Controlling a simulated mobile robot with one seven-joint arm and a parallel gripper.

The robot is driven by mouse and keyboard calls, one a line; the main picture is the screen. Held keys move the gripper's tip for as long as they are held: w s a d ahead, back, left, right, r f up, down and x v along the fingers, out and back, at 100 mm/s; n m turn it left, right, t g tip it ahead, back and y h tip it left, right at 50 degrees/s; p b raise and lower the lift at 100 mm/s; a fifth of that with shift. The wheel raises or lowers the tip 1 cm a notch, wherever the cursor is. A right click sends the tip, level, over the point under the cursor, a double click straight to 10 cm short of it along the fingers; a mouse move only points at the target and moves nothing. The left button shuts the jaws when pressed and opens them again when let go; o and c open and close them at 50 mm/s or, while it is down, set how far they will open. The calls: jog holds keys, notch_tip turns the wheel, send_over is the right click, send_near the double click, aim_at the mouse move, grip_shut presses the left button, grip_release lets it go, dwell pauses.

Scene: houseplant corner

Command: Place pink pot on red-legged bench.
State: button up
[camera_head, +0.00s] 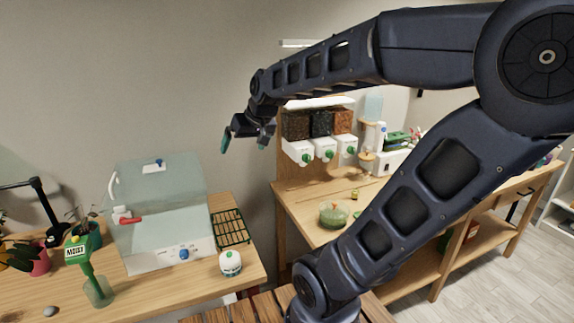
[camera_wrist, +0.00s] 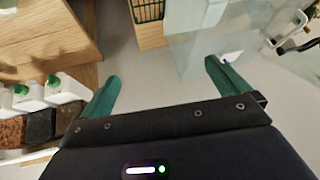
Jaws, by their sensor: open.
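A pink pot (camera_head: 41,263) with a leafy plant stands on the left wooden table, near the left edge of the head view. It is partly hidden by the plant and a green moisture meter. A slatted wooden top (camera_head: 258,308) shows at the bottom of the head view, partly behind my arm; its legs are not visible, so I cannot tell if it is the red-legged bench. My gripper (camera_head: 244,140) is raised, well to the right of the pot and apart from it. Its green fingers are open and empty in the wrist view (camera_wrist: 161,72). The pot is not visible there.
On the left table (camera_head: 145,292) are a clear-lidded propagator (camera_head: 158,215), a green rack (camera_head: 232,229), a white jar (camera_head: 230,263) and the moisture meter (camera_head: 85,250). Dispensers (camera_head: 322,150) and a glass bowl (camera_head: 334,215) are at the right table. A lamp (camera_head: 40,198) stands far left.

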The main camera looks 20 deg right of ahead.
jog(key=s+d+f+m+g+h, duration=0.1)
jog(key=s+d+f+h, duration=0.1)
jog(key=s+d, duration=0.6)
jog(key=s+f, duration=0.1)
jog(key=s, duration=0.1)
jog(key=shift+s+d+m+h, duration=0.25)
jog(key=shift+s+m+h, duration=0.15)
